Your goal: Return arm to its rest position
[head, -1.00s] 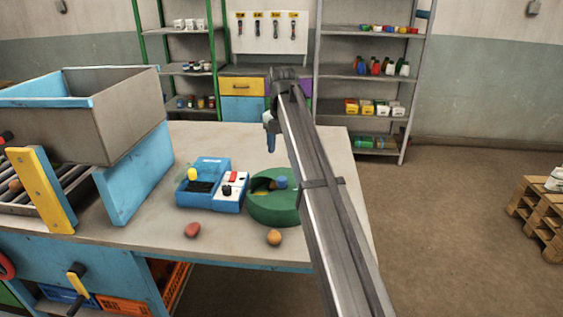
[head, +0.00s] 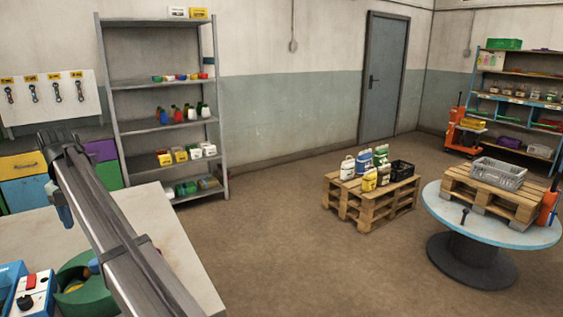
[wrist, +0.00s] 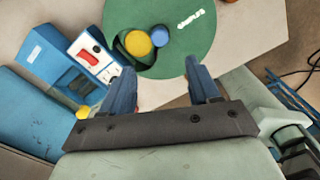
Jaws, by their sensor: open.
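My gripper (wrist: 162,88) is open in the wrist view, its two blue fingers spread with nothing between them. In the head view my gripper (head: 62,204) hangs above the workbench (head: 160,222) at the left. Below it in the wrist view is a green round tray (wrist: 190,50) holding a yellow round thing (wrist: 138,43) and a small blue one. The green tray also shows at the lower left of the head view (head: 75,298), partly hidden by my arm.
A blue box with a red switch (head: 32,282) stands left of the tray. A grey shelf (head: 165,135) stands behind the bench. A pallet with jugs (head: 370,200) and a round table (head: 490,230) with a crate stand right. The floor between is clear.

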